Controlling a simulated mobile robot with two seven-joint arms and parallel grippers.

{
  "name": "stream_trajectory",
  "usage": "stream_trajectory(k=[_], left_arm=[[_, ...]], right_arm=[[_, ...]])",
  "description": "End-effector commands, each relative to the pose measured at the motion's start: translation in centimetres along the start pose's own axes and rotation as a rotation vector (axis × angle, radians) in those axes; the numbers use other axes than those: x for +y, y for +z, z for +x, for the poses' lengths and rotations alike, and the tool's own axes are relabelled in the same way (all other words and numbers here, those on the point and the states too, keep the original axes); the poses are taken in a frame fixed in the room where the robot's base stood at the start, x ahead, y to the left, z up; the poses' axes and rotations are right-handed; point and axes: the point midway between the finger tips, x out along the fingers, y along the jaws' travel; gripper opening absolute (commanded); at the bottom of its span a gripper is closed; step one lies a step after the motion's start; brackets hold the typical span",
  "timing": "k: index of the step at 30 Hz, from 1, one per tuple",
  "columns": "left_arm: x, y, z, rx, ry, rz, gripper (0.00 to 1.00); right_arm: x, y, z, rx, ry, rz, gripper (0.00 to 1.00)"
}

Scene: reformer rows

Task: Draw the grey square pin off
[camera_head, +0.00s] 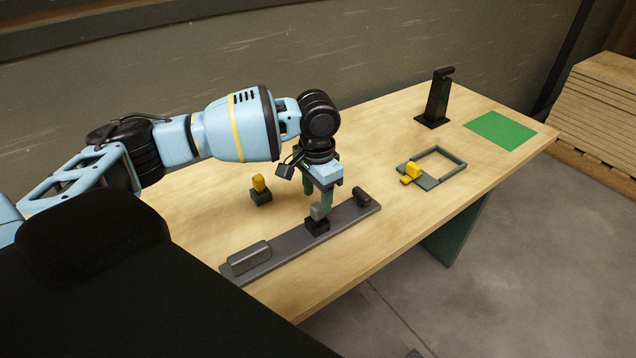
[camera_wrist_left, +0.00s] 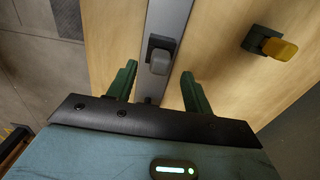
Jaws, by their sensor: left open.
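The grey square pin (camera_head: 318,211) stands upright in a black block (camera_head: 317,226) on a long dark grey rail on the table. In the left wrist view the grey pin (camera_wrist_left: 160,61) shows ahead of my fingers and between their lines, in its dark block (camera_wrist_left: 161,44). My left gripper (camera_head: 318,199) points down just above and behind the pin. In the left wrist view its green fingers (camera_wrist_left: 157,75) are spread apart with nothing between the tips that I can see gripped. My right gripper does not show.
The rail (camera_head: 285,249) bears a grey block (camera_head: 249,257) at its near end and a black knob (camera_head: 362,196) at its far end. A yellow peg in a dark block (camera_head: 260,188) stands left. A green frame (camera_head: 447,181), yellow piece (camera_head: 411,172), black post (camera_head: 437,100) and green mat (camera_head: 500,130) lie right.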

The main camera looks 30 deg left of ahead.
Motion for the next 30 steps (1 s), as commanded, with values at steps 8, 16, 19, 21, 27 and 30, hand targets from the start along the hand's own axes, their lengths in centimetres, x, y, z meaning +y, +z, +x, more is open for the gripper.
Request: stream_trajectory(k=[8, 16, 19, 21, 27, 30], left_arm=[[0.0, 0.0, 3.7, -0.002, 0.000, 0.000, 0.51], [0.0, 0.0, 4.8, 0.000, -0.001, 0.001, 0.51], [0.0, 0.0, 4.7, 0.001, -0.001, 0.001, 0.51], [0.0, 0.0, 4.7, 0.001, -0.001, 0.001, 0.51], [0.0, 0.0, 4.7, 0.001, -0.001, 0.001, 0.27], [0.0, 0.0, 4.7, 0.001, -0.001, 0.001, 0.14]], right_arm=[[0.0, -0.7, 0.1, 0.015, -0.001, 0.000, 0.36], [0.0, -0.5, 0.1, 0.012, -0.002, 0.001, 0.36], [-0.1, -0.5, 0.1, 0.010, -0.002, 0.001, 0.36], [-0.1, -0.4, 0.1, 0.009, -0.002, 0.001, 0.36], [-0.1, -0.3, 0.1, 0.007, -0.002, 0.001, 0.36], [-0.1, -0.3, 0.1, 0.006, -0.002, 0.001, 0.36]])
